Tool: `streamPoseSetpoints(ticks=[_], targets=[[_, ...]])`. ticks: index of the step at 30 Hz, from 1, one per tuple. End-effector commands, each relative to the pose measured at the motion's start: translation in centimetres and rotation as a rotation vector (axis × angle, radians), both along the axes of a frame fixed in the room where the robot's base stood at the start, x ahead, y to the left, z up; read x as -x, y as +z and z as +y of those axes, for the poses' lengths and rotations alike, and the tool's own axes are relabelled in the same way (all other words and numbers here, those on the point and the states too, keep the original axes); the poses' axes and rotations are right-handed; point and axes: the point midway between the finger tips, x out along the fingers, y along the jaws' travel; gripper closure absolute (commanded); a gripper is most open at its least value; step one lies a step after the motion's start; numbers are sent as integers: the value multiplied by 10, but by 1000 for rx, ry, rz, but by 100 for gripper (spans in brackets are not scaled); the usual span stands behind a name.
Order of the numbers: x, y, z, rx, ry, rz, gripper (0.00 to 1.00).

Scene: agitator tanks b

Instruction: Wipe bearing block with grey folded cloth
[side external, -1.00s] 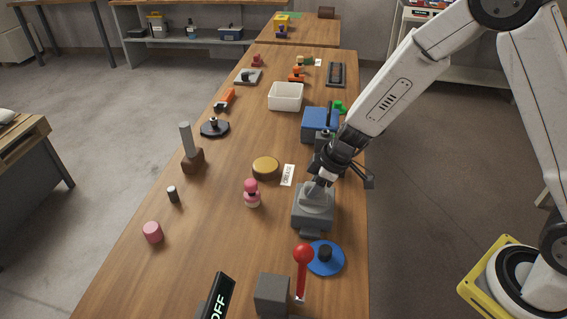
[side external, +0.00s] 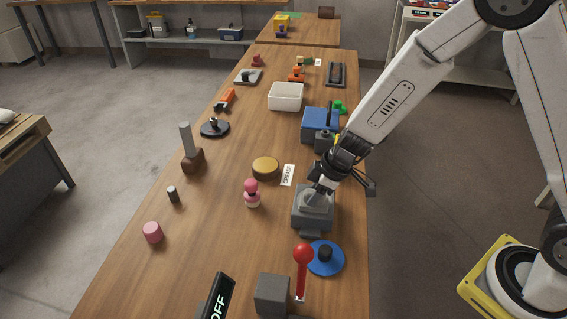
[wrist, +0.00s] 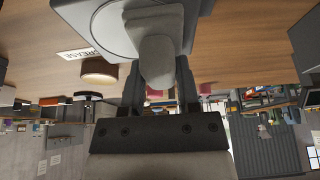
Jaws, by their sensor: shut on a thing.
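The bearing block (side external: 313,222) is a grey block near the table's right edge in the side view. It also fills the top of the wrist view (wrist: 82,10). My gripper (side external: 322,184) points down over it, shut on the grey folded cloth (wrist: 157,58). In the wrist view the cloth sits between both fingers and its far part overlaps the block's round light-grey face. In the side view the cloth (side external: 317,196) appears against the block's top; the exact contact is hard to see.
A "GREASE" label (side external: 287,175) and a round yellow-topped tin (side external: 265,167) lie left of the block. A pink figure (side external: 252,194) stands nearby. A blue disc (side external: 325,259) and red-knobbed lever (side external: 302,256) are in front; a blue box (side external: 318,122) is behind.

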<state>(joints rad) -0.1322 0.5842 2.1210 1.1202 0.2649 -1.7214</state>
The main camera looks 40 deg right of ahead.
Motion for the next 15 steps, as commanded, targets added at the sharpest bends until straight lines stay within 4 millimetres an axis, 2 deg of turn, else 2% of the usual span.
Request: streamPoseSetpoints(ticks=[6,15], targets=[[16,0,15,0,3,3,100],[-5,-1,-6,1,-1,0,100]])
